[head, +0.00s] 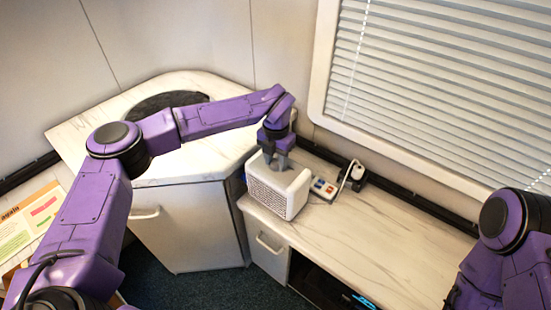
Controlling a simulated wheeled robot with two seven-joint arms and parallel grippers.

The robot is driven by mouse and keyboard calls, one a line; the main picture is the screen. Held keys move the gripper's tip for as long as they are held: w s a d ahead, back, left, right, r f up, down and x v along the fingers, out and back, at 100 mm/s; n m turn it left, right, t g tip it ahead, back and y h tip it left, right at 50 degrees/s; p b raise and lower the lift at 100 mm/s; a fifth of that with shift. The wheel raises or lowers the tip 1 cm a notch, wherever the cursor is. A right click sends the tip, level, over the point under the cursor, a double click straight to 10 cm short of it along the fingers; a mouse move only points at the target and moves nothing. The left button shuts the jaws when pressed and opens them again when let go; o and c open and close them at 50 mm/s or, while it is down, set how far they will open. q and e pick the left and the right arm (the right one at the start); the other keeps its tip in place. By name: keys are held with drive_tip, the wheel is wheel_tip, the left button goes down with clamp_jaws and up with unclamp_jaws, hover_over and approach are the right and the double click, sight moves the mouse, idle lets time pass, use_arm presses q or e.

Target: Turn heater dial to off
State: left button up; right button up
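The heater (271,196) is a white box with a grille on its front. It stands on the lower marble-patterned counter near the inner corner. Its dial does not show; my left gripper covers part of the heater's top. My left gripper (276,165) points down at the top of the heater, its grey fingers at or just above the top face. I cannot tell whether it touches the dial or how wide the fingers are. My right arm (505,245) is at the right edge, and its gripper is outside the picture.
A power strip (323,189) with coloured switches lies right of the heater, with a plug (356,171) by the wall. The lower counter (375,235) is clear to the right. A higher corner counter (205,160) with a dark round inset stands left. A blind-covered window (430,85) is behind.

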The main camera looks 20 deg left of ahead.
use_arm(q)
drive_tip(key=c, duration=0.4)
drive_tip(key=shift+c, duration=0.2)
drive_tip(key=n+b, duration=0.4)
drive_tip(key=shift+f+n, duration=0.2)
drive_tip(key=shift+n, duration=0.1)
drive_tip(key=n+b, duration=0.4)
drive_tip(key=shift+n, duration=0.3)
drive_tip(key=n+b, duration=0.9)
drive_tip(key=b, duration=0.1)
drive_tip(key=shift+n, duration=0.4)
drive_tip(key=shift+r+n+b, duration=0.2)
drive_tip(key=shift+n+b, duration=1.3)
drive_tip(key=shift+b, duration=0.05)
drive_tip(key=o, duration=1)
